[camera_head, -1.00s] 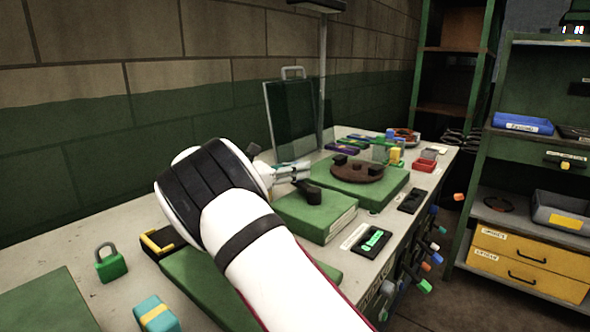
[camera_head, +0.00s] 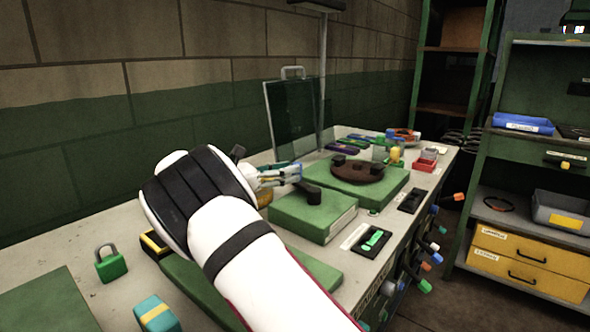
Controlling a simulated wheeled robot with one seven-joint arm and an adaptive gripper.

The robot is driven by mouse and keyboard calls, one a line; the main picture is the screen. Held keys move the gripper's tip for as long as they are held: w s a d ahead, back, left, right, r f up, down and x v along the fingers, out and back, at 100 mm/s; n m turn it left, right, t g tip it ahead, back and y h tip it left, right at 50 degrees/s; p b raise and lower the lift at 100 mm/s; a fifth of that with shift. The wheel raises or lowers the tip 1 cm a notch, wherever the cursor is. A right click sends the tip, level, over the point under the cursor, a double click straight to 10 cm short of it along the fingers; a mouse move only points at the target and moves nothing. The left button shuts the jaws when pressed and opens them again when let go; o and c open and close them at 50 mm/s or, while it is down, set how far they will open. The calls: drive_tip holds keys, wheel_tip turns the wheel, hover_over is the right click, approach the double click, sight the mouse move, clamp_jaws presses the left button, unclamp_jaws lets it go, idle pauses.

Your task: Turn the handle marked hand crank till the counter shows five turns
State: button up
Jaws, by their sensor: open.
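A dark crank-like handle (camera_head: 309,192) stands on a green block (camera_head: 312,222) in the middle of the bench; I cannot read any marking on it. My gripper (camera_head: 291,174) is beside and just behind this handle, with its pale fingers pointing right. It is open; whether a finger touches the handle I cannot tell.
A brown disc with dark knobs (camera_head: 357,168) sits on another green block behind. A green padlock (camera_head: 110,263) and a teal-yellow block (camera_head: 155,315) are at front left. Several coloured levers stick out from the bench's front edge. A shelf with yellow drawers (camera_head: 530,262) stands right.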

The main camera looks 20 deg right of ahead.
drive_tip(key=s+a, duration=0.1)
drive_tip(key=a, duration=0.7)
drive_tip(key=shift+s, duration=0.3)
drive_tip(key=shift+a, duration=0.1)
drive_tip(key=shift+c, duration=0.3)
drive_tip(key=c, duration=0.4)
drive_tip(key=shift+d+r+p, duration=0.1)
drive_tip(key=shift+d+p, duration=0.2)
drive_tip(key=shift+p, duration=0.1)
drive_tip(key=c, duration=0.5)
drive_tip(key=shift+d+r+y+p, duration=0.15)
drive_tip(key=shift+d+y+p, duration=0.15)
drive_tip(key=shift+y+p, duration=0.35)
clamp_jaws()
drive_tip(key=s+a+r+n+t+y+p, duration=0.1)
drive_tip(key=s+a+r+n+y+p, duration=0.35)
drive_tip(key=r+y+p, duration=0.4)
drive_tip(key=d+r+p+x, duration=0.1)
drive_tip(key=p+x, duration=0.2)
drive_tip(key=x, duration=1.1)
drive_tip(key=shift+d+m+p, duration=0.3)
drive_tip(key=shift+m+p, duration=0.05)
drive_tip(key=shift+m, duration=0.1)
